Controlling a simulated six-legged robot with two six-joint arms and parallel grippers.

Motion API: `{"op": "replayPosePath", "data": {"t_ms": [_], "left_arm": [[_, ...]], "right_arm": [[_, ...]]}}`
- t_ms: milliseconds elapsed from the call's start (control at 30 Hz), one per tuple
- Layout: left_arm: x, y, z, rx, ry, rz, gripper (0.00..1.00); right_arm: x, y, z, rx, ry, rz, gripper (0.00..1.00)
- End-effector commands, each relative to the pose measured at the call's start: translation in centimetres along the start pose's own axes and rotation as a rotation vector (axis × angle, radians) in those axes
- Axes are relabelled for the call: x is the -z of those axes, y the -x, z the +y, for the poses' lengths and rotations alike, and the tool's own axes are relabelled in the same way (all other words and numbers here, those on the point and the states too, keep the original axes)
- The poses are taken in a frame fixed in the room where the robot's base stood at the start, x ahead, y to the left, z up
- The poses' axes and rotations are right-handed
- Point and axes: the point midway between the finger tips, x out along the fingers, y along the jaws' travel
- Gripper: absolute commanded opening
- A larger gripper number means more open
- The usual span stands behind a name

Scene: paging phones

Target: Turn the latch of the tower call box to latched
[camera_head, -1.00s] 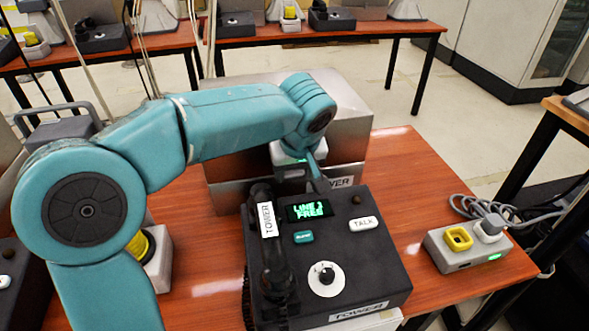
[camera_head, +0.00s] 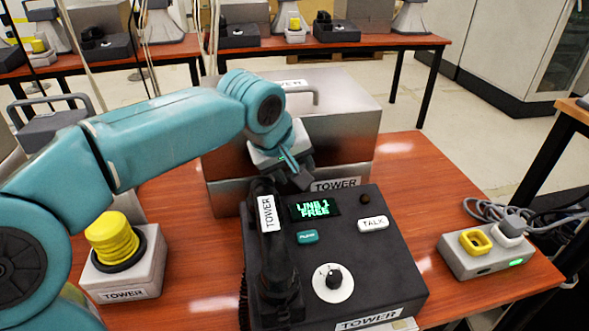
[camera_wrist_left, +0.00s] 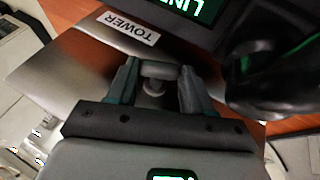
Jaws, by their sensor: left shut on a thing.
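The tower call box is a silver metal box (camera_head: 345,120) with a handle on top and a TOWER label on its front. It stands behind the black tower phone. My left gripper (camera_head: 294,172) is at the box's front face, left of the front label. In the left wrist view my left gripper (camera_wrist_left: 158,78) has its two fingers on either side of a small grey latch (camera_wrist_left: 160,72) and is shut on it. In the head view the gripper hides the latch, so its turn is hard to read there. My right gripper is not in view.
The black phone (camera_head: 390,262) with its handset (camera_head: 275,262) sits close in front of the gripper. A yellow button on a grey base (camera_head: 125,270) stands at left. A grey unit with a yellow ring (camera_head: 490,262) and cables is at right. Bare table (camera_head: 430,170) lies right of the box.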

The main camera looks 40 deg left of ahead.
Motion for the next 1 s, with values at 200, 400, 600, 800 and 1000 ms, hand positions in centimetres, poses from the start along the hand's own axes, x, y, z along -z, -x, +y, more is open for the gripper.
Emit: {"op": "replayPosePath", "data": {"t_ms": [200,400,600,800,1000], "left_arm": [[0.0,0.0,0.0,0.001,-0.001,-0.001,0.77],[0.0,0.1,0.0,0.001,-0.001,0.0,0.77],[0.1,2.6,0.2,-0.002,0.0,0.003,0.77],[0.2,8.0,0.3,-0.004,-0.001,0.003,0.77],[0.1,12.9,0.2,-0.003,-0.002,0.002,0.77]], "right_arm": [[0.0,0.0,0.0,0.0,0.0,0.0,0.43],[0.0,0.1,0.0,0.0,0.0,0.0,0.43],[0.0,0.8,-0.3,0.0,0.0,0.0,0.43],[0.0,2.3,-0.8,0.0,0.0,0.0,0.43],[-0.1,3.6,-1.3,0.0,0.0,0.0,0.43]]}}
